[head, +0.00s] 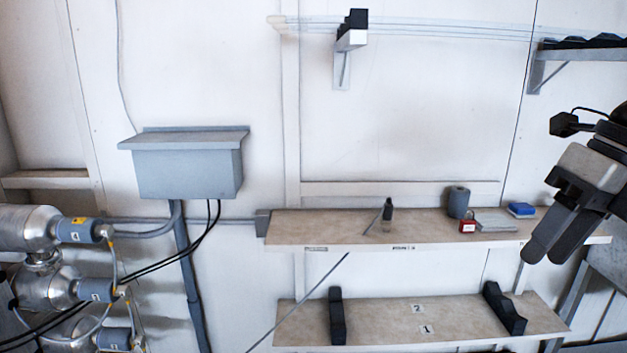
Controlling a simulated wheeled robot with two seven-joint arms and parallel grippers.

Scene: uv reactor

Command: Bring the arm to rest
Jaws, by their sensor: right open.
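My right gripper (545,251) comes in from the right edge, with its dark fingers pointing down and left. It is open, and I see nothing between the fingers. In the picture it overlaps the right end of the upper shelf (340,228); I cannot tell how far in front of the shelf it is. My left gripper is not in view.
On the upper shelf are a dark bottle (388,212), a grey roll (458,202), a red padlock (467,226) and a blue box (521,209). The lower shelf (380,318) holds two black cradles. A grey box (188,168) and metal reactor tubes (30,228) are at left.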

